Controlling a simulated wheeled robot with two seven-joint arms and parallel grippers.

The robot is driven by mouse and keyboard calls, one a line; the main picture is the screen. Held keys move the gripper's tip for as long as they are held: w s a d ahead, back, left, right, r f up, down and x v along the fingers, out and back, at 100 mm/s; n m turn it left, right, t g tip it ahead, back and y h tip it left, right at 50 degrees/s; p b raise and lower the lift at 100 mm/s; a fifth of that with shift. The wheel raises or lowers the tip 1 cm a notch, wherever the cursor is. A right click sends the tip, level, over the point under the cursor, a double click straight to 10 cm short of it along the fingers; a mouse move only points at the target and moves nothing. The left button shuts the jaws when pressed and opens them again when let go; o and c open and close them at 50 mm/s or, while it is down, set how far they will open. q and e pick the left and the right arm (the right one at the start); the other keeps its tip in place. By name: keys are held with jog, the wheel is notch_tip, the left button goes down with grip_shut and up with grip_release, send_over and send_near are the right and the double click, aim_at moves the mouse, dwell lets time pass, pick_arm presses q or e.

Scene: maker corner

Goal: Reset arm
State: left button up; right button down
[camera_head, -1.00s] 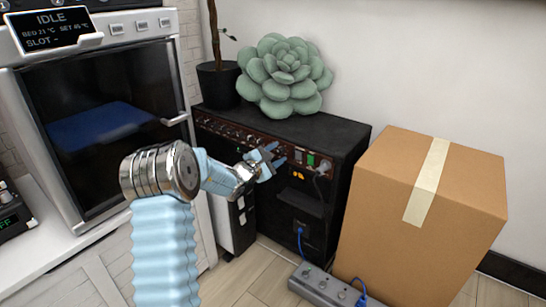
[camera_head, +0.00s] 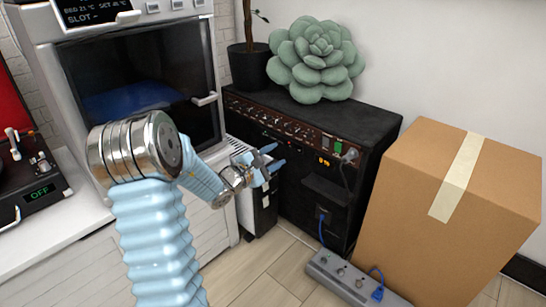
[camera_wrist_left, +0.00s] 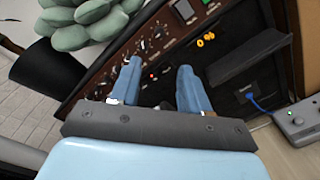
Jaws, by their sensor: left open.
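My left gripper (camera_head: 271,162) is open and empty in the head view, in front of the left part of the black amplifier (camera_head: 290,190). In the left wrist view its two blue fingers (camera_wrist_left: 157,90) stand apart with nothing between them. Beyond them the amplifier's front panel (camera_wrist_left: 150,45) shows knobs, a small red light and an orange display. I cannot tell from these views exactly how far the fingertips are from the panel. My right gripper is not in view.
A green succulent cushion (camera_head: 315,60) and a potted plant (camera_head: 249,65) sit on the amplifier. A cardboard box (camera_head: 420,215) stands at right, with a power strip (camera_head: 345,280) on the floor before it. A printer (camera_head: 140,80) stands at left.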

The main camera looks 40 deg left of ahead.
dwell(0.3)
pick_arm(q)
jog(key=s+d+f+m+g+h, duration=0.3)
jog(key=s+d+f+g, duration=0.15)
jog(key=d+f, duration=0.5)
jog(key=s+d+f+m+g+h, duration=0.2)
jog(key=s+d+f+m+g, duration=0.15)
jog(key=d+f+g, duration=0.55)
jog(key=s+d+f+m+g+y, duration=0.3)
jog(key=s+d+f+m, duration=1)
jog(key=s+f+m, duration=0.4)
notch_tip(320, 180, up, 12)
jog(key=w+p, duration=0.2)
jog(key=p, duration=1.1)
jog(key=shift+d+r+n, duration=0.15)
jog(key=shift+d+n, duration=0.1)
jog(key=shift+n, duration=0.1)
